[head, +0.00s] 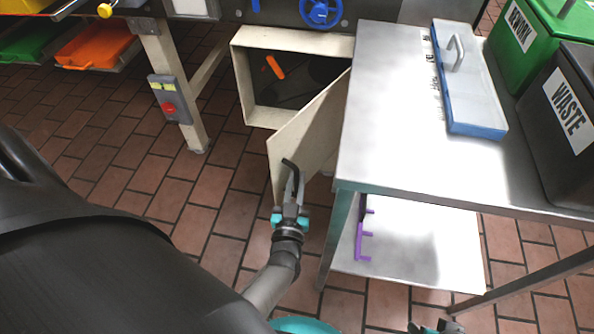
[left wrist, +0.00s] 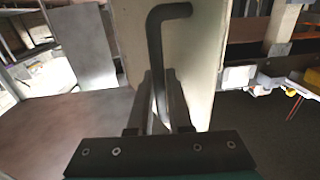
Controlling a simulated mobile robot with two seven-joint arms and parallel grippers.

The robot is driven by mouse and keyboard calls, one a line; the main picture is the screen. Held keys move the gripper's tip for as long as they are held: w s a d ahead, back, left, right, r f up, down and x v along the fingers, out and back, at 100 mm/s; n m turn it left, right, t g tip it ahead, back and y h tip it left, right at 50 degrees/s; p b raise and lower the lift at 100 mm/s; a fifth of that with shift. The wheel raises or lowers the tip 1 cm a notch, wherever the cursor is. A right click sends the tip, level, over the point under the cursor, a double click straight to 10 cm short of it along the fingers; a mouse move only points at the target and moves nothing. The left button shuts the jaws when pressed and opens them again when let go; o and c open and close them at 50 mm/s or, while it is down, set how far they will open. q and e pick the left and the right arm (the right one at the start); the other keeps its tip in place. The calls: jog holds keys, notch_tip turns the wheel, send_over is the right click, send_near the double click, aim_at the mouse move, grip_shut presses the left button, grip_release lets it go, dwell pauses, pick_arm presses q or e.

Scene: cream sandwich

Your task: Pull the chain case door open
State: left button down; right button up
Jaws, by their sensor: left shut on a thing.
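The chain case (head: 241,85) is a cream box low under the machine, and its front is open. Its cream door (head: 311,130) is swung out toward me on the right side. A dark bent handle sits near the door's free edge. My left gripper (head: 291,185) is at this handle and shut on it. In the left wrist view the handle (left wrist: 168,12) rises between the two fingers, with the door (left wrist: 205,60) behind it. My right gripper (head: 436,328) shows only in part at the bottom edge, and its fingers are not clear.
A steel table (head: 390,120) with a lower shelf stands close to the door's right. A blue-edged lidded tray (head: 468,80), a green REWORK bin (head: 530,40) and a black WASTE bin (head: 570,120) are on it. A leg with a red-button box (head: 168,98) stands left. Tiled floor lies between.

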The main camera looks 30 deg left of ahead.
pick_arm(q)
jog(key=shift+d, duration=0.15)
jog(key=c, duration=0.8)
grip_release()
jog(key=shift+c, duration=0.2)
jog(key=shift+s, duration=0.2)
